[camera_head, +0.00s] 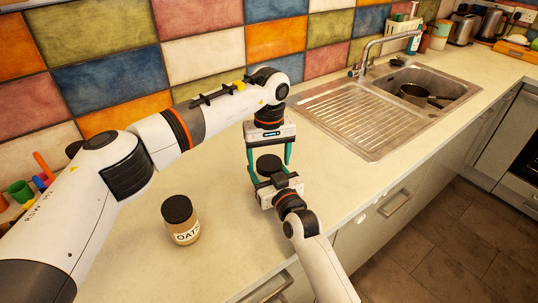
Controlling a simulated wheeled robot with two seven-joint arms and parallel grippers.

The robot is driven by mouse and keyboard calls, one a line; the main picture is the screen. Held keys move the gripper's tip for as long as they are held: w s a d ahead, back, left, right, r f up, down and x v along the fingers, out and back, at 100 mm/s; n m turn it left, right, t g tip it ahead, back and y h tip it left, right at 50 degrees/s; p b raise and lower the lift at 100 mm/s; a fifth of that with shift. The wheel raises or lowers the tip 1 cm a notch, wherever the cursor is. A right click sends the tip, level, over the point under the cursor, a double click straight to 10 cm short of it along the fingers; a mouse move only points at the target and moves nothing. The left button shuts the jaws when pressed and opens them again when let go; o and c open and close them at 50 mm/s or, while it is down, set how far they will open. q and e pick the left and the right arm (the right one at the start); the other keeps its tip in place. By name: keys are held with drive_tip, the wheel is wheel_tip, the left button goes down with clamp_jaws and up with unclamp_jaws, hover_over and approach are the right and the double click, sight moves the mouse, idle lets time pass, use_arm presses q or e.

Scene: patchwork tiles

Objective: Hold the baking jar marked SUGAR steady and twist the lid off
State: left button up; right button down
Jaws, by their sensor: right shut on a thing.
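A jar with a round black lid (268,164) stands on the counter in the middle of the view. Most of its body is hidden behind my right gripper, so no SUGAR marking shows. My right gripper (272,184) comes in from the front and is shut on this jar below the lid. My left gripper (269,160) points down from above, its green fingers apart on both sides of the lid. Small gaps seem to show between these fingers and the lid. The lid sits on the jar.
A second black-lidded jar marked OATS (186,237) stands on the counter to the left. A sink (385,112) with a pan (413,95) lies at the back right. Colourful cups (20,191) stand at the left edge. The counter's front edge is close to my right gripper.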

use_arm(q)
drive_tip(key=c, duration=0.9)
